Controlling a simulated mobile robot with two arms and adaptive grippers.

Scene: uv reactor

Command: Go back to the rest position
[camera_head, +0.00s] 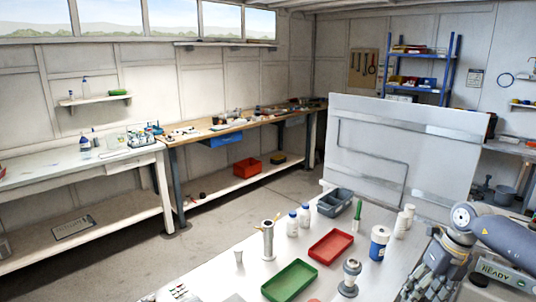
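My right gripper (418,288) is at the lower right, over the right part of the near white table (225,278). Its arm comes in from the right edge. The gripper points down and to the left, and its fingertips run close to the bottom edge, so I cannot tell whether it is open or shut. No object shows clearly in it. I do not make out my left gripper.
The table holds a green tray (289,281), a red tray (331,246), a grey bin (335,202), a metal cylinder (268,241), white bottles (293,224), a blue-banded container (379,243) and a metal-topped piece (350,278) near my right gripper. A white panel (400,150) stands behind. Floor (235,215) is clear at left.

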